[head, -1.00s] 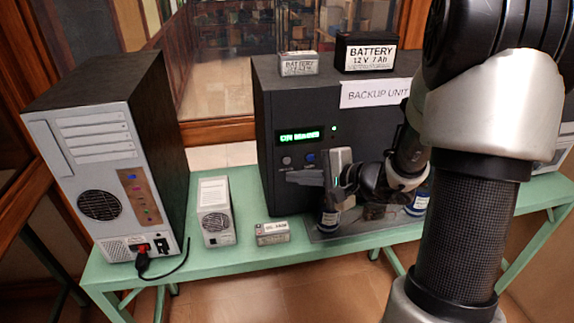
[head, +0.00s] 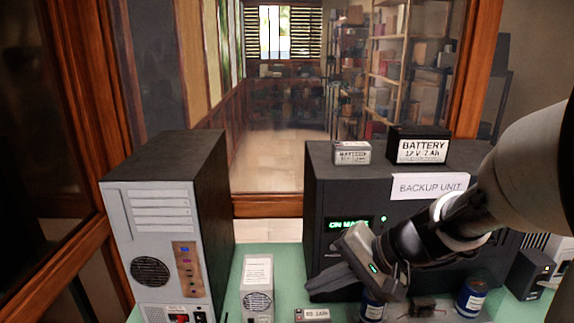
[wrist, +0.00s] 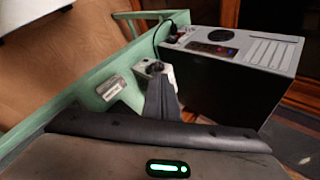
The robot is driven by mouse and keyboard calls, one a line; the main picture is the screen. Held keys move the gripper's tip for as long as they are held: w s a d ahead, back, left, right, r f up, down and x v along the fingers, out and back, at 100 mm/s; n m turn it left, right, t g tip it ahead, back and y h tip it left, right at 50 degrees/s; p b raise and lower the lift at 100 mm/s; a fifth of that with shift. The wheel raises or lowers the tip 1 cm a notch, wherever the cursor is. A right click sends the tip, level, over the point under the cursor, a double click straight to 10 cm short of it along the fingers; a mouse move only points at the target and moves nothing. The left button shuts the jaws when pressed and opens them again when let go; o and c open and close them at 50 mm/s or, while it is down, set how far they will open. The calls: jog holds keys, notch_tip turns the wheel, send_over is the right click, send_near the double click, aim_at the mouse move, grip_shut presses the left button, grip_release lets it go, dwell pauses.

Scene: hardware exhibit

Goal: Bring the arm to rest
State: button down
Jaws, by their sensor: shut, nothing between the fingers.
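My gripper (head: 314,284) is shut and empty in front of the black backup unit (head: 408,262), at its lower left front. My arm comes in from the right edge of the head view and covers part of the unit's right side. In the wrist view, the closed fingers (wrist: 160,75) meet and point towards the small white unit (wrist: 141,69) and the computer tower (wrist: 215,85). Nothing is held. I cannot tell how close the fingers are to the backup unit's front.
The tower (head: 218,215) stands left on the green table (head: 284,258). A small white box unit (head: 257,272) and a small labelled battery (head: 312,314) stand between. A grey battery (head: 351,152) and a black battery (head: 418,147) sit on the backup unit. Blue-white cans (head: 471,300) stand at right.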

jog(key=s+d+r+n+h+p, duration=0.3)
jog(key=s+r+h, duration=0.1)
jog(key=r, duration=0.3)
jog(key=s+d+r+n+t+h+p, duration=0.1)
jog(key=s+d+r+n+h+p, duration=0.2)
jog(key=s+r, duration=0.4)
jog(key=shift+s+d+r+h, duration=0.15)
jog(key=shift+s+d+h, duration=0.15)
jog(key=shift+h, duration=0.1)
